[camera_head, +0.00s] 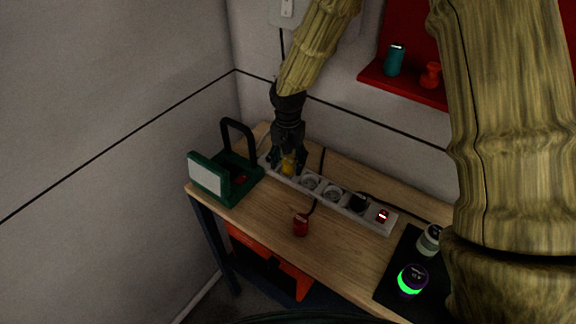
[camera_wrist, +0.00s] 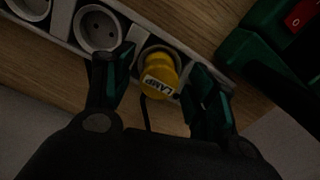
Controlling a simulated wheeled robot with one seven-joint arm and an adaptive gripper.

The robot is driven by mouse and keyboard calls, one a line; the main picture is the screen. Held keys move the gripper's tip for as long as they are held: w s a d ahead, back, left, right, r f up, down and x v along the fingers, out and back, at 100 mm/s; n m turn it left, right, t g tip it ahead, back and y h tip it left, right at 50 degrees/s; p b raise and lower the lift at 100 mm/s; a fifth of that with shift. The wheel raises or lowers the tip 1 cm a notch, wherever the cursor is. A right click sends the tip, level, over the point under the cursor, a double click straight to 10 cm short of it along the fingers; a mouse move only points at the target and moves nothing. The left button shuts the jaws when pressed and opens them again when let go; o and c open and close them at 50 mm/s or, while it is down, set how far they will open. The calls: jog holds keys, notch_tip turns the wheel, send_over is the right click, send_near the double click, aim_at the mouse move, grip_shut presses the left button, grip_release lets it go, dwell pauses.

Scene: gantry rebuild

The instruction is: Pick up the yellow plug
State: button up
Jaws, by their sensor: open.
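The yellow plug (camera_wrist: 159,72) sits in the end socket of the white power strip (camera_wrist: 57,42); it bears a "LAMP" label and a dark cord shows below it. In the head view the yellow plug (camera_head: 288,167) is partly hidden by my gripper. My gripper (camera_wrist: 158,75) is open, pointing down, with one finger on each side of the plug. The left finger looks close to it; I cannot tell whether either finger touches. In the head view my gripper (camera_head: 287,163) is over the strip's left end (camera_head: 346,205).
A green work lamp (camera_head: 210,177) with a black handle stands left of the strip. A black plug (camera_head: 358,202) and a red-lit switch (camera_head: 382,215) are on the strip. A black mat (camera_head: 384,287) holds several items. The table's front middle is clear.

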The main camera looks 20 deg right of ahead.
jog(key=shift+s+r, duration=0.2)
jog(key=shift+c, duration=0.2)
jog(key=shift+s+r, duration=0.1)
jog(key=c, duration=1.1)
